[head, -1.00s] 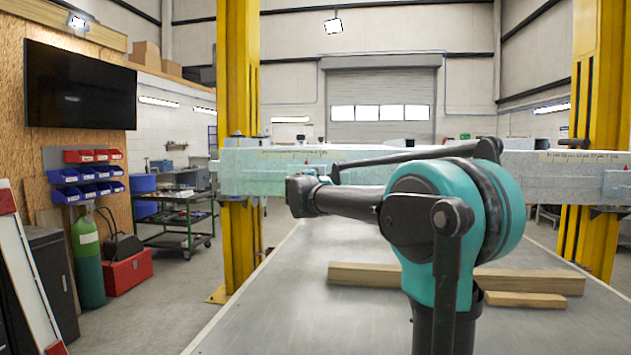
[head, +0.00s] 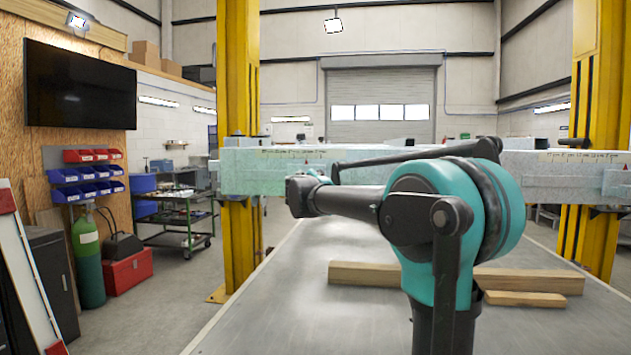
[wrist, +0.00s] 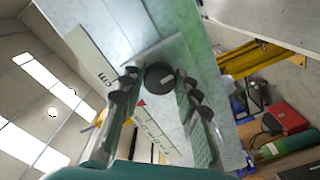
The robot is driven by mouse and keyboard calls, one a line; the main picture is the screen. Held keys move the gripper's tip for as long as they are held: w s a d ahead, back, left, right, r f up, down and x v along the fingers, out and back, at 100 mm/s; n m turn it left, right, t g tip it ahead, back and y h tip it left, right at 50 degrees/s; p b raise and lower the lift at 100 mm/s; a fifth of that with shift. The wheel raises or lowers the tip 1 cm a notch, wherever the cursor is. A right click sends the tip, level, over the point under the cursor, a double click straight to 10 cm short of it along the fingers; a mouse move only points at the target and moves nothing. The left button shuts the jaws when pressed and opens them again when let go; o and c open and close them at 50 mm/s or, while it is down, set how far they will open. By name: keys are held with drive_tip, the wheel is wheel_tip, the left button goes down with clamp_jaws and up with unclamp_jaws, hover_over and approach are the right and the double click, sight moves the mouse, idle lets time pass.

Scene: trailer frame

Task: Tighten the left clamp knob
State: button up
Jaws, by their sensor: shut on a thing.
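The left clamp knob (wrist: 160,76) is a round, dark knob with a small light mark on its face, seen in the wrist view against the pale metal of the beam. My gripper (wrist: 157,80) has one finger on each side of it and is shut on it. In the head view my arm reaches left to the pale green-grey beam (head: 265,172). I cannot make out the knob or my fingertips there.
A ruler strip (wrist: 92,57) marked "cm" and a red pointer (wrist: 142,102) lie beside the knob. Yellow posts (head: 239,250) stand at the beam. Wooden bars (head: 365,276) lie on the grey table (head: 300,300). A cart (head: 180,220) stands at the left.

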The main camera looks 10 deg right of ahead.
drive_tip(key=shift+m, duration=0.5)
drive_tip(key=o, duration=1.2)
drive_tip(key=shift+c, duration=0.2)
drive_tip(key=shift+s, duration=0.1)
drive_tip(key=v, duration=1.2)
